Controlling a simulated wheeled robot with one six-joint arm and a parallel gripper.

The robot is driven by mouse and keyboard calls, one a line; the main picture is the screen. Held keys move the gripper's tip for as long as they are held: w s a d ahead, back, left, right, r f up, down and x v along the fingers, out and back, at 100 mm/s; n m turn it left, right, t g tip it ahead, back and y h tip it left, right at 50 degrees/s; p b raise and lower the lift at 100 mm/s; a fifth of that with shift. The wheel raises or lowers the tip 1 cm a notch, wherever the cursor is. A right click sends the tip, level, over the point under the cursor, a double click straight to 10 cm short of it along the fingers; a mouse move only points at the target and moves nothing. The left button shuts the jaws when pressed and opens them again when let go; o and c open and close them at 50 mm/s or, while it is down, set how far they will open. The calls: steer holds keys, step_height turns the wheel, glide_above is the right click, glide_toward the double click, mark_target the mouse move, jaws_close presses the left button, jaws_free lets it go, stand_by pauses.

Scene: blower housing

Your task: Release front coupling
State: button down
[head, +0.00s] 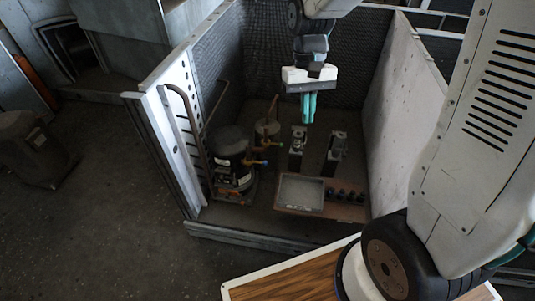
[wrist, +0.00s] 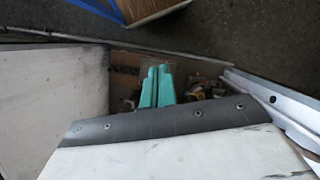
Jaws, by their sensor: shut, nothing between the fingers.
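My gripper (head: 308,107) hangs fingers down inside the walled housing in the head view. Its two teal fingers are together with nothing between them. They also show close together in the wrist view (wrist: 157,84). The fingers are above and apart from the fittings on the housing floor. A dark cylindrical compressor (head: 232,158) stands at the floor's left, with brass and blue-ended pipe fittings (head: 262,143) at its right. I cannot tell which part is the front coupling.
A tray (head: 301,192) and a row of dark small parts (head: 346,195) lie at the front of the floor. The left wall (head: 168,130) has a bent pipe beside it. The right wall (head: 395,95) is tall and pale. A wood-topped surface (head: 285,280) is nearer me.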

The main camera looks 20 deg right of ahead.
steer(key=w+f+m, duration=0.3)
steer(key=w+f, duration=0.9)
steer(key=f, duration=0.2)
steer(key=w+f+m+t+y, duration=0.1)
steer(key=w+f+m, duration=0.2)
steer(key=w+f, duration=0.9)
step_height(320, 180, down, 3)
steer(key=shift+w+a+f+m+t, duration=0.1)
steer(key=shift+w+a+m+t, duration=0.05)
steer(key=shift+w+m+t, duration=0.2)
steer(key=x, duration=1)
